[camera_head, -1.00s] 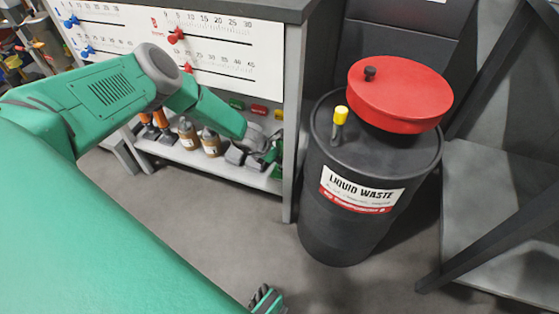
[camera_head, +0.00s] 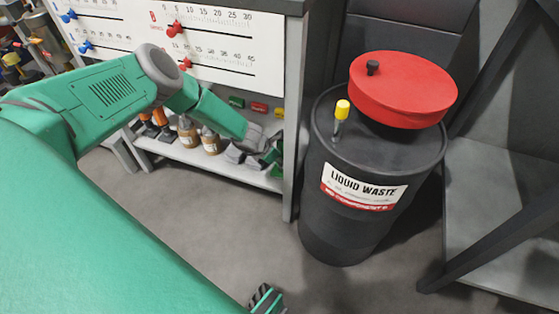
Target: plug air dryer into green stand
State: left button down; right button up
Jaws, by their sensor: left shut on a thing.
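My left gripper (camera_head: 262,150) reaches in from the left to the lower shelf under the white slider panel. It is small and partly hidden by its own wrist. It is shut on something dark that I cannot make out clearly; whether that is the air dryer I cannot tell. A small green marker (camera_head: 236,102) sits at the back of the shelf, beside a red marker (camera_head: 259,108) and a yellow marker (camera_head: 279,113).
Brown bottles (camera_head: 210,142) and orange-topped items (camera_head: 160,119) stand on the lower shelf (camera_head: 200,160). A black liquid waste drum (camera_head: 335,230) with a red lid (camera_head: 402,88) stands close to the right of the rack's post (camera_head: 291,150).

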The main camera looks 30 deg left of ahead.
pick_arm(q)
jog(key=shift+f+b, duration=0.45)
jog(key=c, duration=1)
grip_release()
jog(key=shift+s, duration=0.1)
jog(key=v, duration=1.1)
jog(key=shift+s+a+r, duration=0.1)
jog(key=shift+r, duration=0.25)
